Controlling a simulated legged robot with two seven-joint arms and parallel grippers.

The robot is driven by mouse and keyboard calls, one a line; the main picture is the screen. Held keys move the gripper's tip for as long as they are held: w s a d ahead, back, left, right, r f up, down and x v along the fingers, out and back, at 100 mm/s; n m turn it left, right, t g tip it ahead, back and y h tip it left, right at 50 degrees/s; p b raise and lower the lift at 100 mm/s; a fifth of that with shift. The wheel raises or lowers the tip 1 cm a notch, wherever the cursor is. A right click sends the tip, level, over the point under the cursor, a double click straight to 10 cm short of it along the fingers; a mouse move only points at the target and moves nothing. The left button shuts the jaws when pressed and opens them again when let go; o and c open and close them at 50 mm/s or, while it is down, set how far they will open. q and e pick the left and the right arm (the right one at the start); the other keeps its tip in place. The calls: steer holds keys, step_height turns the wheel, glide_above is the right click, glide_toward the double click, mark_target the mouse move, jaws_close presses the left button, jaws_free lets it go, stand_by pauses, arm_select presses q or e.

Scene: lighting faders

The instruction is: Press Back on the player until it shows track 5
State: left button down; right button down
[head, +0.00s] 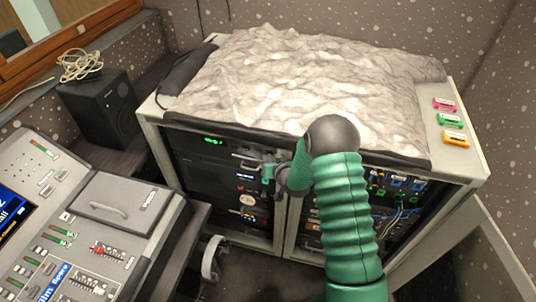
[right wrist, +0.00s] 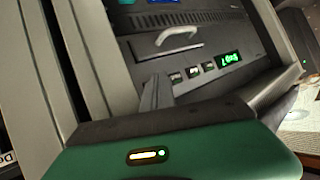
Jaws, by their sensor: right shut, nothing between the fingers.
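The player (head: 190,136) is a dark unit at the top of the rack's left bay, with a small green display in the head view. In the right wrist view its panel shows a lit green display (right wrist: 230,58), too small and tilted to read surely, and a row of small buttons (right wrist: 193,72) beside it. My right gripper (head: 268,172) is shut and empty in front of the left bay. In the right wrist view its fingers (right wrist: 157,88) reach close to the button at the row's left end; I cannot tell whether they touch. My left gripper is not in view.
The rack (head: 145,116) has a crumpled grey cover (head: 290,75) on top and three coloured tags at its right. A lighting desk (head: 115,215) stands at left, a black speaker (head: 100,108) behind it. A pale curved object (head: 210,258) is below the rack's left bay.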

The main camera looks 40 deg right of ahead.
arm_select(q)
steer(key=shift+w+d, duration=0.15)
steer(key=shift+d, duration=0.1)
arm_select(e)
steer(key=shift+w+d+r, duration=0.2)
steer(key=shift+r, duration=0.2)
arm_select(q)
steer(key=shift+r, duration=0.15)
arm_select(e)
steer(key=shift+s+a+f, duration=0.15)
steer(key=shift+s+a, duration=0.75)
steer(key=shift+a, duration=0.2)
steer(key=shift+s+a+f, duration=0.15)
steer(key=shift+s+a, duration=0.75)
steer(key=shift+a, duration=0.15)
